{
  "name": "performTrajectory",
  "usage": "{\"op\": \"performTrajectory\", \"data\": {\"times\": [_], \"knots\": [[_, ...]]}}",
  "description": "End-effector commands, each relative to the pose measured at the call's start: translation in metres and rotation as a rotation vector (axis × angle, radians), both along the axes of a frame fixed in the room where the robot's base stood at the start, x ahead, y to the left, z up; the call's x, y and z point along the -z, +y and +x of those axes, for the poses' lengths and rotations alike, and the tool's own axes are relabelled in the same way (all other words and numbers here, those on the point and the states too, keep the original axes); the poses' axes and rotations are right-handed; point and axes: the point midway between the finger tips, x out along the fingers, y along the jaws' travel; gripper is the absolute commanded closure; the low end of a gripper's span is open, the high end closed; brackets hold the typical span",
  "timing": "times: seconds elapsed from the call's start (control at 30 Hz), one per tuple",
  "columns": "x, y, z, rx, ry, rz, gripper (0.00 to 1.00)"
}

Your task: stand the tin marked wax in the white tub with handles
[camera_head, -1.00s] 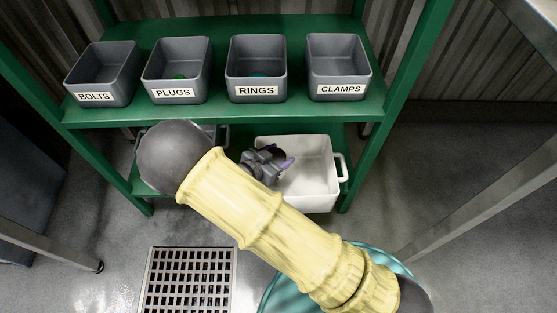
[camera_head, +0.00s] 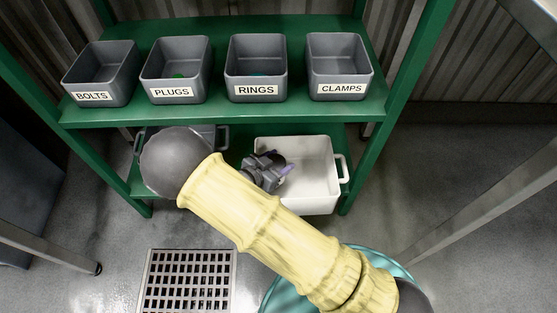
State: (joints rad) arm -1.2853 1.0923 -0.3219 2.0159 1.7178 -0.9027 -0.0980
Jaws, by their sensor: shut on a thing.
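The white tub with handles (camera_head: 316,180) stands at the right of the green rack's lower shelf, with one handle showing on its right side. My gripper (camera_head: 282,170) is over the tub's left part and hides some of its rim and inside. No wax mark is readable. I cannot tell whether the held thing touches the tub floor.
A grey tub (camera_head: 222,137) stands left on the lower shelf, partly behind my arm. Above are grey bins marked BOLTS (camera_head: 101,75), PLUGS (camera_head: 176,71), RINGS (camera_head: 256,69) and CLAMPS (camera_head: 339,68). A teal round container (camera_head: 279,295) and floor grate (camera_head: 187,281) are in front.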

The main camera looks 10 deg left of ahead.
Motion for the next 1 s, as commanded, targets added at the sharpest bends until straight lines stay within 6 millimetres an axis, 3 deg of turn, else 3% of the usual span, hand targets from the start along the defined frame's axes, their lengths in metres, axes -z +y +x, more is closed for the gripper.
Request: {"op": "performTrajectory", "data": {"times": [0.03, 0.1, 0.13, 0.43, 0.6, 1.0], "knots": [[0.002, 0.000, 0.000, -0.001, 0.004, -0.001, 0.39], [0.002, 0.000, 0.000, -0.001, 0.004, -0.001, 0.25], [0.002, 0.000, -0.001, -0.001, 0.004, -0.001, 0.23], [0.001, 0.000, -0.001, -0.003, 0.005, -0.002, 0.23], [-0.013, 0.001, -0.001, -0.004, 0.002, -0.001, 0.23], [-0.043, 0.032, -0.056, -0.003, 0.004, -0.001, 0.23]]}}
